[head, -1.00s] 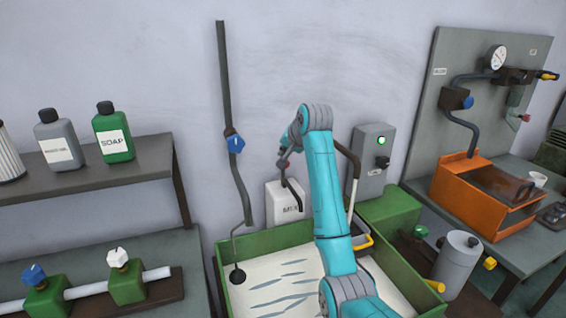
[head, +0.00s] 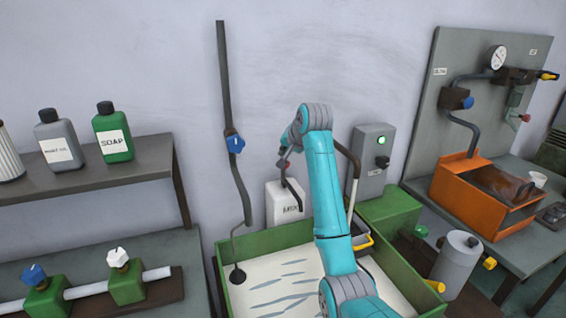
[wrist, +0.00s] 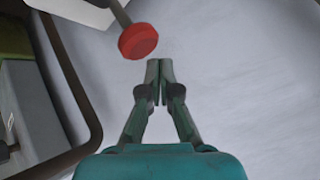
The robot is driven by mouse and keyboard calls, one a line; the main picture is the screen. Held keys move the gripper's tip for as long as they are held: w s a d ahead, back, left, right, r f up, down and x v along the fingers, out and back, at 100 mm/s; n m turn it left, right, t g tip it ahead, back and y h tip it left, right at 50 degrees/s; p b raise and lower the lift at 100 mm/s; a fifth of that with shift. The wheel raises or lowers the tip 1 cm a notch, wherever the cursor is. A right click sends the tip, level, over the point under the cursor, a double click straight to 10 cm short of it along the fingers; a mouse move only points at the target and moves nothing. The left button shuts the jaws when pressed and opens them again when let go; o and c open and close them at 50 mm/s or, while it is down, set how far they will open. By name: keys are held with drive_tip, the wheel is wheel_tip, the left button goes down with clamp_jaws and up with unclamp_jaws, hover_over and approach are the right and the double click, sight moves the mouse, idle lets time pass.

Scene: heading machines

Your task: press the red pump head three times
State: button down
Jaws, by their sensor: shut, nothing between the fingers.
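The red pump head (wrist: 138,41) is a round red disc on a grey stem in the wrist view. It lies just beyond and to the left of the tips of my gripper (wrist: 160,64). The two fingers are together and hold nothing, and a small gap shows between the tips and the red head. In the head view the red pump head (head: 283,164) is small, above the white bottle (head: 283,204) at the wall. My gripper (head: 287,155) is close to it there, partly hidden by my wrist. I cannot tell its exact height over the head.
A green-rimmed tray (head: 245,240) stands below the bottle. A dark wall pipe with a blue valve (head: 234,143) is to the left. A grey switch box with a green light (head: 374,158) is to the right, behind a bent tube (head: 354,168).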

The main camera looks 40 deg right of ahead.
drive_tip(key=shift+f, duration=0.2)
drive_tip(key=shift+f, duration=0.2)
drive_tip(key=shift+f, duration=1.3)
idle(1.9)
drive_tip(key=shift+r, duration=1.65)
drive_tip(key=shift+r, duration=2.5)
